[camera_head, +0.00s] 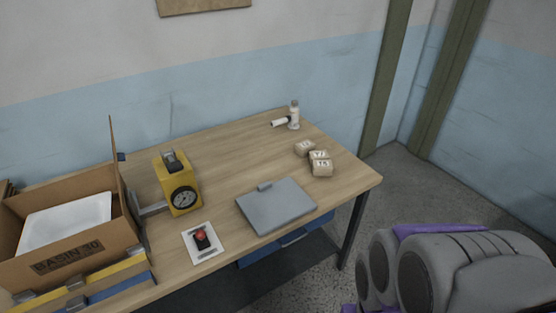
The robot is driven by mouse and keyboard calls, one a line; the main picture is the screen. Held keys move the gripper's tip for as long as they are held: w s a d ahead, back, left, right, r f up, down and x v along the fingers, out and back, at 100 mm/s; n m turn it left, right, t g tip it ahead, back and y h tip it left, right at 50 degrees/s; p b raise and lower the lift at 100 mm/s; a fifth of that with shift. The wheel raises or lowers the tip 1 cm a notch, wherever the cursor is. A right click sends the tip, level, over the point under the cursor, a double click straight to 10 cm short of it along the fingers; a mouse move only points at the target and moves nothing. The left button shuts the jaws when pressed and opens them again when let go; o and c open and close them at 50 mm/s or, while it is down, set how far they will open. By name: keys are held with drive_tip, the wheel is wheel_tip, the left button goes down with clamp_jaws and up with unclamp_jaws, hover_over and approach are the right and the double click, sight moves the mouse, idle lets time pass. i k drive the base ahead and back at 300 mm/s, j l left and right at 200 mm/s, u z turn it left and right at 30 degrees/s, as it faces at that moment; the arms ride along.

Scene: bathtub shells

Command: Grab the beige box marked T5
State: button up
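Several small beige boxes sit close together near the right end of the wooden table. The nearest beige box (322,170) has a dark mark on top that may read T5, but the print is too small to be sure. A second beige box (318,155) is right behind it, seemingly touching it, with a mark I cannot read clearly. A third beige box (304,147) lies a little further back and to the left. Large grey and purple parts at the lower right appear to be my own arm. My gripper's fingertips do not show.
The wooden table (345,178) has a grey clipboard-like plate (275,206) left of the boxes. White bottles (294,117) stand and lie behind them. A yellow gauge device (177,185), a red-button panel (201,242) and a cardboard carton (70,258) are further left. Floor (400,190) is clear at right.

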sight(321, 168)
drive_tip(key=l+u, duration=0.1)
drive_tip(key=u, duration=1.85)
drive_tip(key=l+u, duration=0.1)
drive_tip(key=l, duration=0.55)
drive_tip(key=k+l, duration=0.1)
drive_tip(key=l, duration=0.5)
drive_tip(key=l+u, duration=0.15)
drive_tip(key=l, duration=0.5)
drive_tip(key=k+l, duration=0.15)
drive_tip(key=l, duration=0.95)
drive_tip(key=k+l, duration=0.15)
drive_tip(key=l, duration=0.8)
drive_tip(key=k+l, duration=0.15)
drive_tip(key=l, duration=0.35)
drive_tip(key=u, duration=0.05)
